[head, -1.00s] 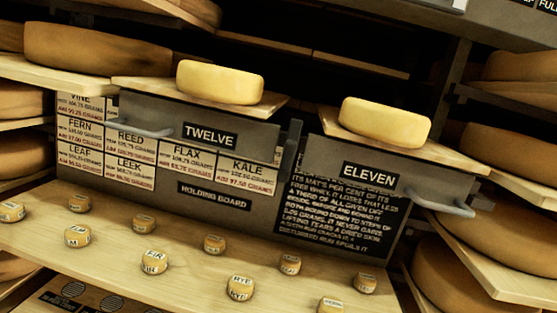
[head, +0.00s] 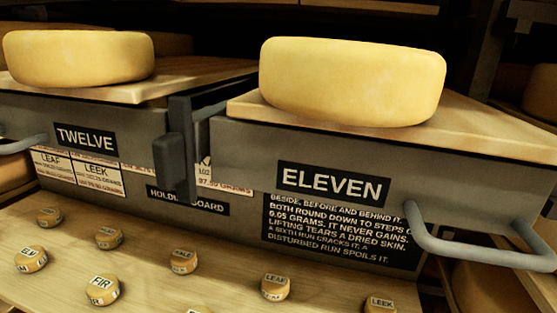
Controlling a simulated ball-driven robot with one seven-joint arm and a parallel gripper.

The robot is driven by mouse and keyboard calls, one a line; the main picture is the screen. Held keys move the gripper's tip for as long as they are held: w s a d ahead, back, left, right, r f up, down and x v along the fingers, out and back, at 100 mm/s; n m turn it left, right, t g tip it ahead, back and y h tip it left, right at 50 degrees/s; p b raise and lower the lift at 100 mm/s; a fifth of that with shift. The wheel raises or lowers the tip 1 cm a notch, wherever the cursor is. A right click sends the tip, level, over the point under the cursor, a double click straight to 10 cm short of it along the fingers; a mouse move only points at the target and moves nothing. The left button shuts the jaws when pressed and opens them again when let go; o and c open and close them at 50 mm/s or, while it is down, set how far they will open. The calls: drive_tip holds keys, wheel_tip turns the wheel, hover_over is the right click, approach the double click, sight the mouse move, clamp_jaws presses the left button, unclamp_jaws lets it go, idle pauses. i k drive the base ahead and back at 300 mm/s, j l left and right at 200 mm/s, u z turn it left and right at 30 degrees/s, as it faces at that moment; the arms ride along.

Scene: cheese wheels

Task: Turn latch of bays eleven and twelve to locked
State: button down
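A dark grey upright bar, apparently the latch (head: 180,140), stands between the two bays, with a rounded handle-like piece hanging on its front. Bay eleven (head: 240,160) is a grey-fronted drawer on the right with a black ELEVEN label and a grey pull handle. Bay twelve (head: 30,112) is on the left with a TWELVE label; its handle is cut by the left edge. A yellow cheese wheel (head: 352,82) sits on the board of bay eleven, and another cheese wheel (head: 78,58) on that of bay twelve. My gripper is not in view.
Below the bays, a wooden shelf (head: 130,275) carries several small labelled cheese pieces. Behind it is the holding board (head: 235,235) with price cards and a black text panel (head: 335,232). The handle (head: 475,252) of bay eleven juts forward. Shelves with more wheels flank the right side.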

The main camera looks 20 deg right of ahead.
sight(173, 151)
drive_tip(key=i+l+u, duration=0.1)
drive_tip(key=u, duration=0.25)
drive_tip(key=i+l+u, duration=0.3)
drive_tip(key=j, duration=0.1)
